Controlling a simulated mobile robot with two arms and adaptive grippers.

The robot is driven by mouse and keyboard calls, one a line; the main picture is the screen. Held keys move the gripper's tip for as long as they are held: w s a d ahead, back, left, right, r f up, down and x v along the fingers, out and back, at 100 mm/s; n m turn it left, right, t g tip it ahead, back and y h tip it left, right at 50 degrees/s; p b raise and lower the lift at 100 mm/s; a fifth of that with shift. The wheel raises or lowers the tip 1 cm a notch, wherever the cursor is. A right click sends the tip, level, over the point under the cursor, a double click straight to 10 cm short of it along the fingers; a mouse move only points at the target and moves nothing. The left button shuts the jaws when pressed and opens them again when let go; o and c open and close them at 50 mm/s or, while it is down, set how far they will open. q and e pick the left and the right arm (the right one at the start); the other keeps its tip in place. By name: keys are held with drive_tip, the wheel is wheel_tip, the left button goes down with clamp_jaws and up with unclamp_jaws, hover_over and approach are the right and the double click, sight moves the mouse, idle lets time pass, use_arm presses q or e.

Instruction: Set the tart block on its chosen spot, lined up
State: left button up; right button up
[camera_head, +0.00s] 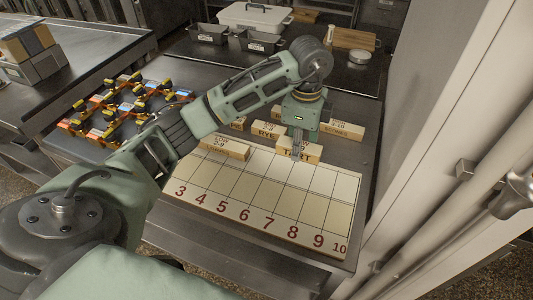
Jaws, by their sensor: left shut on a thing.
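The tart block (311,154) is a pale wooden block at the far edge of the numbered board; only part of its front lettering shows. My left gripper (297,148) points down over it from the end of my arm and is shut on it. The gripper's fingers hide part of the block, and I cannot tell whether it touches the board. The cream board (262,212) has a grid of cells with red numbers 3 to 10 along its near edge. My right gripper is not in view.
Another wooden block (226,149) lies at the board's far left. The rye block (267,130) and the scones block (343,130) stand behind the board. Orange and black clamp-like items (108,107) crowd the table's left.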

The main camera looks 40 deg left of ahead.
use_arm(q)
drive_tip(key=p, duration=0.2)
approach(270, 164)
drive_tip(key=shift+w+d+f, duration=0.1)
drive_tip(key=shift+d+f, duration=0.15)
drive_tip(key=shift+d, duration=0.25)
drive_tip(key=shift+d+f, duration=0.25)
drive_tip(key=shift+d, duration=0.2)
drive_tip(key=shift+s+a+f, duration=0.2)
drive_tip(key=shift+a+f, duration=0.55)
drive_tip(key=shift+a, duration=0.2)
wheel_tip(270, 164, down, 3)
drive_tip(key=shift+f+p, duration=0.15)
drive_tip(key=shift+p, duration=0.5)
drive_tip(key=shift+f, duration=0.5)
drive_tip(key=o, duration=1)
drive_tip(key=shift+o, duration=0.9)
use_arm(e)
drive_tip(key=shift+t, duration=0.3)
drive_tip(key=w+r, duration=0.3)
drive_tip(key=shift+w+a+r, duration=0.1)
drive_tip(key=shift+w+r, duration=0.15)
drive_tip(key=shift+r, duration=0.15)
